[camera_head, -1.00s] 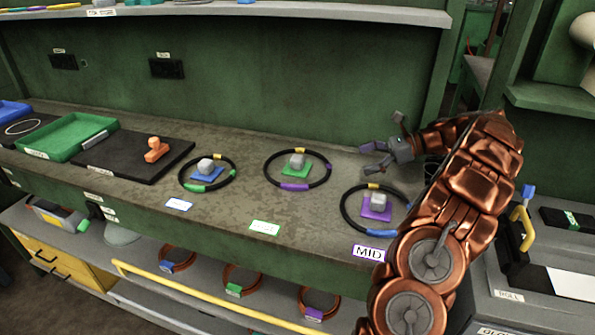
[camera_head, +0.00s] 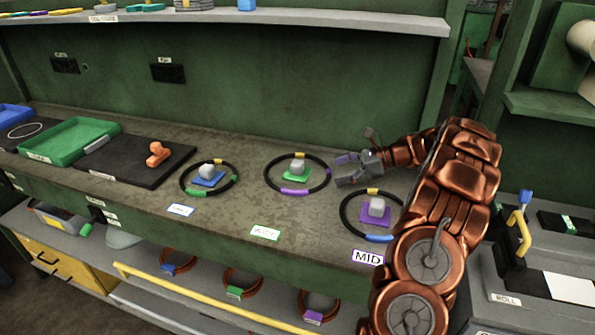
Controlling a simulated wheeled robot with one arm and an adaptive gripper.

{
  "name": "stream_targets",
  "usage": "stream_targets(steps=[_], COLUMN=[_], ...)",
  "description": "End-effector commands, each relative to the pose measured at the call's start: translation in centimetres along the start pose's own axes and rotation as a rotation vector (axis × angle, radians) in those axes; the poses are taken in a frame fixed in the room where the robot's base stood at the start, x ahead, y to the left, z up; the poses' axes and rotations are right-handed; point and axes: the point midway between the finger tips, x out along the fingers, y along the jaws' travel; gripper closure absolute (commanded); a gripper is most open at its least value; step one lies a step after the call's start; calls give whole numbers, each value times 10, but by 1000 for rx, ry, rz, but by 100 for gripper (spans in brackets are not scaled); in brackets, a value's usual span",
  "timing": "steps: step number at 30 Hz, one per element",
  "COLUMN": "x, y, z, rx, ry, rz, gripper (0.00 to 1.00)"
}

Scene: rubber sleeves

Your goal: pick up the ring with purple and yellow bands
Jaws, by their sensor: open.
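The ring with purple and yellow bands (camera_head: 294,192) is the middle of three black rings on the bench. It lies flat around a green pad with a grey block (camera_head: 297,167) on it.
A ring with green and yellow bands (camera_head: 196,194) lies to the left, around a blue pad. A ring with blue and yellow bands (camera_head: 379,238) lies front right around a purple pad, partly behind my arm. A black board (camera_head: 130,170) with an orange piece (camera_head: 157,154) is further left.

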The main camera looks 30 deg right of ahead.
Motion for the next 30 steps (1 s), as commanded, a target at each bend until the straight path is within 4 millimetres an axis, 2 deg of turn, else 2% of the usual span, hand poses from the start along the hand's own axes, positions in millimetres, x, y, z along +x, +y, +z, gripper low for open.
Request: stream_targets(steps=[6, 27, 29, 30], x=[0, 0, 0, 0], y=[0, 0, 0, 0], z=[0, 0, 0, 0], rx=[-1, -1, -1, -1], ry=[0, 1, 1, 0], rz=[-1, -1, -1, -2], gripper=[2, 75, 81, 81])
